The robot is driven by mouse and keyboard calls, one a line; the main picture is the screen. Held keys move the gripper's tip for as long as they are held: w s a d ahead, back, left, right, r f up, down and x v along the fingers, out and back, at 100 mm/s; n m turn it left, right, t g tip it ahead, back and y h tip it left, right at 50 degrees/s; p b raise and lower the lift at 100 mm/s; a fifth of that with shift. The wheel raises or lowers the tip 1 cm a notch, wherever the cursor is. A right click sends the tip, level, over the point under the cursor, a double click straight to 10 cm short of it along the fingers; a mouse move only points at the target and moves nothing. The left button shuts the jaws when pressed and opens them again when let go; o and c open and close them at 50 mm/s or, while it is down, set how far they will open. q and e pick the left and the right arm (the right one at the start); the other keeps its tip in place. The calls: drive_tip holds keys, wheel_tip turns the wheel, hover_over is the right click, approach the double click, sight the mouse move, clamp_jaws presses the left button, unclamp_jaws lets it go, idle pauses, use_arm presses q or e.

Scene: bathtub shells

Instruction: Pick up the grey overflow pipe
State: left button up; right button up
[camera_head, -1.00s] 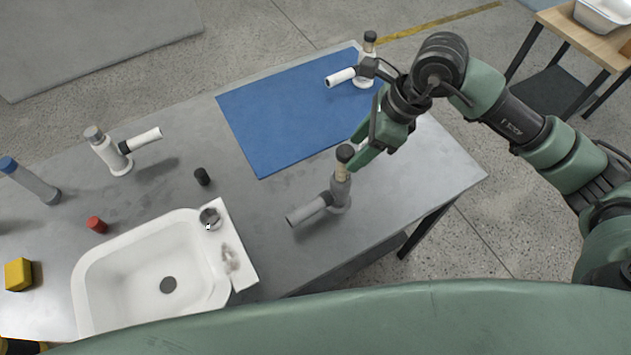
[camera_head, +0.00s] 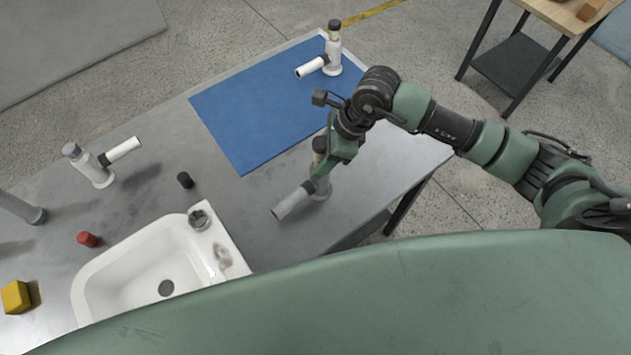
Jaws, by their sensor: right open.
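The grey overflow pipe (camera_head: 295,201) stands on the metal table, right of the white bathtub shell (camera_head: 120,257). It has an upright body with a dark cap and a side branch slanting down to the left. My right gripper (camera_head: 326,168) is open at the upper part of the pipe, and its fingers hide some of the body. I cannot tell whether the fingers touch it. My left gripper is not in view.
A white pipe (camera_head: 333,52) stands on the blue mat (camera_head: 262,117), and another white pipe (camera_head: 95,168) stands at the left. A black cap (camera_head: 185,180), a red cap (camera_head: 87,239) and a yellow block (camera_head: 15,297) lie nearby. The table's right end is clear.

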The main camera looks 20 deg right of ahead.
clamp_jaws()
idle(1.3)
